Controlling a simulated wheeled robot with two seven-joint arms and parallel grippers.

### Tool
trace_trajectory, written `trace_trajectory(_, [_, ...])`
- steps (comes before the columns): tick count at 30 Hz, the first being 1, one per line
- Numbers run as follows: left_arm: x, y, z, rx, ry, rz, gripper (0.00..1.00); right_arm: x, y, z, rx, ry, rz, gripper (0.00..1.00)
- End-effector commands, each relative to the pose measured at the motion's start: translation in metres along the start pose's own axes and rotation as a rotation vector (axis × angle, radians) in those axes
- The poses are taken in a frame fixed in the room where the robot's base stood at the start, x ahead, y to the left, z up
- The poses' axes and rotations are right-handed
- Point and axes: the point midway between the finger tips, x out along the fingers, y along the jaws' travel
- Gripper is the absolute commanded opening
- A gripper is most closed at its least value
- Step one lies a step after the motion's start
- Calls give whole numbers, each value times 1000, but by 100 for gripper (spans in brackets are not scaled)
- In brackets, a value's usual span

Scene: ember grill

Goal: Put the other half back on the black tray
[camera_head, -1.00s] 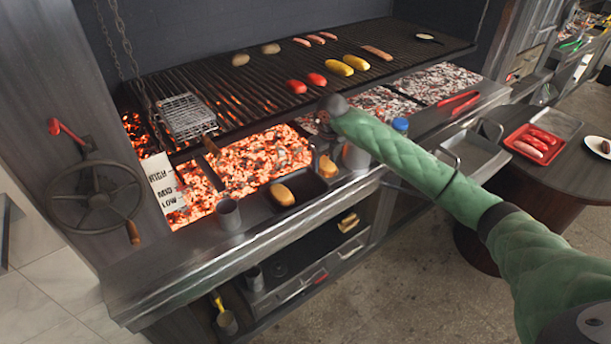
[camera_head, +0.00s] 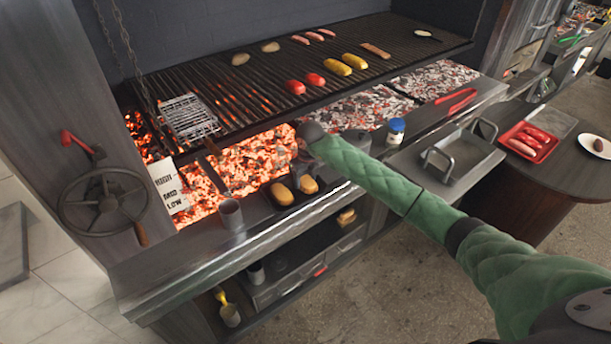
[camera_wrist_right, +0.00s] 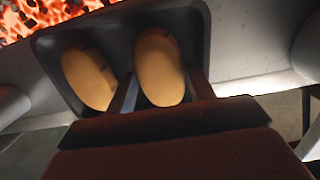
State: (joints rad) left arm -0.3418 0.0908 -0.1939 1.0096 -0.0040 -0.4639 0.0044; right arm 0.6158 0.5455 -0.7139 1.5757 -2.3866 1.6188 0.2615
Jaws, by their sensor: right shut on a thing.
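The black tray (camera_head: 296,203) sits on the grill's front ledge. One golden-brown bread half (camera_head: 281,194) lies in its left part. The other half (camera_head: 308,185) is at its right part, beside the first. My right gripper (camera_head: 306,170) reaches down over the tray, partly hidden by its wrist. In the right wrist view its two fingers stand either side of the right half (camera_wrist_right: 159,66), shut on it. The left half (camera_wrist_right: 88,78) lies free in the tray (camera_wrist_right: 124,58). I cannot tell whether the held half touches the tray floor. My left gripper is not in view.
A metal cup (camera_head: 231,215) stands left of the tray. Glowing coals (camera_head: 250,165) lie just behind it. A blue-capped shaker (camera_head: 396,131) and an empty metal pan (camera_head: 462,157) are to the right. The crank wheel (camera_head: 103,200) is far left.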

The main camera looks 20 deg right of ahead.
Motion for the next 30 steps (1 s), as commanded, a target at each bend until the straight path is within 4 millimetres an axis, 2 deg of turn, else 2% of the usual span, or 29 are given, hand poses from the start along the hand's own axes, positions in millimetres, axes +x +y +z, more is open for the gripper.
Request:
trace_trajectory(14, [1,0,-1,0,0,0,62,4,0,0,0,-1,0,28])
trace_trajectory(15, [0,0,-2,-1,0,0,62,4,0,0,0,-1,0,55])
trace_trajectory(16, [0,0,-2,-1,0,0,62,4,0,0,0,-1,0,61])
trace_trajectory(29, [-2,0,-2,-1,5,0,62,0,0,0,0,-1,0,62])
trace_trajectory(30, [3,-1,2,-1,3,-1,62,0,-1,0,0,-2,0,62])
